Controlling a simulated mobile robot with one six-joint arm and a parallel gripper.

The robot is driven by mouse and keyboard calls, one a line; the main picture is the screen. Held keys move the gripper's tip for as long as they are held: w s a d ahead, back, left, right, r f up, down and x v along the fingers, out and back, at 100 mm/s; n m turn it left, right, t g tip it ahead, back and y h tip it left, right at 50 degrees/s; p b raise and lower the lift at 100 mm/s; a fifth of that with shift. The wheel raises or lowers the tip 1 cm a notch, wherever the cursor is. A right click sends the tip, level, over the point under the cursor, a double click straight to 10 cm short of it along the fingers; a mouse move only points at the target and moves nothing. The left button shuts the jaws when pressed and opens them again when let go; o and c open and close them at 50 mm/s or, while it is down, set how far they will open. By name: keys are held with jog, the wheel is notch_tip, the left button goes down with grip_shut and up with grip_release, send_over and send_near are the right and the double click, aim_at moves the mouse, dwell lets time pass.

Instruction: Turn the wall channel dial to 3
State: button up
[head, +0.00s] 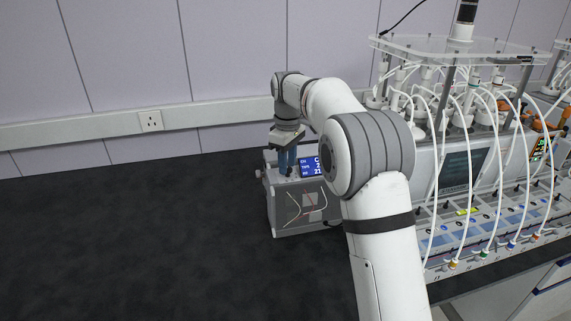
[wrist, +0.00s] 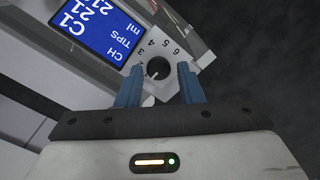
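The channel dial (wrist: 158,68) is a small black round knob on a pale plate with printed numbers around it; 4, 5 and 6 are readable. A small light mark shows on the knob, but I cannot tell which number it points to. My gripper (wrist: 159,72) is open, with its blue fingers on either side of the knob and gaps between. In the head view my gripper (head: 287,157) points down over the left end of the grey box (head: 287,213), hiding the dial there.
A blue display (wrist: 92,22) beside the dial shows "C1" and "21". A large reactor bench (head: 465,172) with many white tubes stands to the right. The dark table top (head: 130,240) is clear on the left. A wall socket (head: 150,121) is behind.

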jog(key=shift+f, duration=0.45)
jog(key=shift+c, duration=0.4)
jog(key=c, duration=0.6)
jog(key=shift+a, duration=0.25)
jog(key=shift+d, duration=0.15)
